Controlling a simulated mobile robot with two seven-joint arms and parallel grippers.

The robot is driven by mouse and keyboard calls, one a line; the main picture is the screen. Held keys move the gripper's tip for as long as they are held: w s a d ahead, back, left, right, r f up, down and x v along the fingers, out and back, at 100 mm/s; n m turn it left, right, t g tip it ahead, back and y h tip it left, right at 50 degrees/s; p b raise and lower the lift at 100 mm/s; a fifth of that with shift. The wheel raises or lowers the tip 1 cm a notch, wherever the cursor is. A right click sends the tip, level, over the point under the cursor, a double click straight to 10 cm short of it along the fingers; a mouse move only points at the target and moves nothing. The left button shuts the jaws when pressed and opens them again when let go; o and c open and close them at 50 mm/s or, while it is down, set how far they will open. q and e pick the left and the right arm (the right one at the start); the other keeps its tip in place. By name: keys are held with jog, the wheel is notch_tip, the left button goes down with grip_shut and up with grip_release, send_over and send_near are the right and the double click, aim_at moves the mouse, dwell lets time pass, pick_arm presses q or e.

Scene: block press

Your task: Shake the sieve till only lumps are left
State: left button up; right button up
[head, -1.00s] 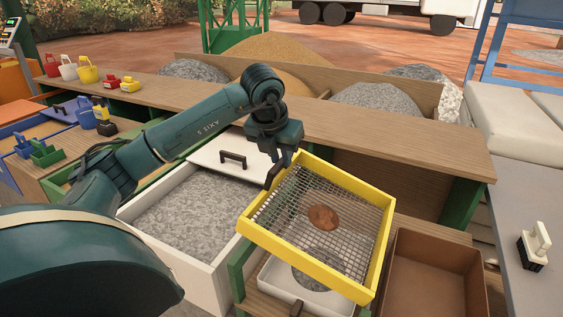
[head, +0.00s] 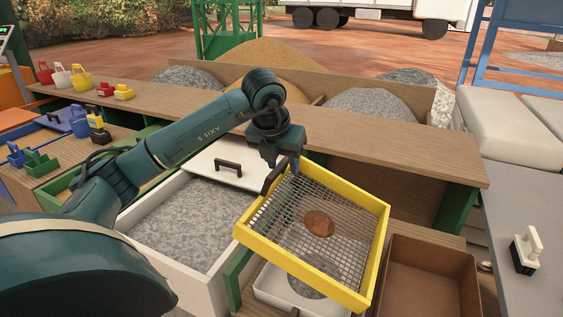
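The yellow-framed sieve (head: 303,289) is held tilted above a white tray (head: 268,287). One brown lump (head: 319,224) lies on its wire mesh, and no fine material shows on the mesh. Grey powder (head: 313,275) shows through and below the mesh in the white tray. My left gripper (head: 278,177) is at the sieve's back left corner, at its dark handle, and looks closed on it; the fingertips are partly hidden. My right gripper is not in view.
A white bin of grey material (head: 190,220) with a partly slid lid (head: 235,167) stands left of the sieve. An empty brown box (head: 430,280) stands to the right. A wooden shelf (head: 330,131) runs behind. A block-handled tool (head: 526,250) lies on the grey bench.

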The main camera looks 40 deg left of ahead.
pick_arm(q)
jog(key=v, duration=1.3)
jog(key=shift+f, duration=0.1)
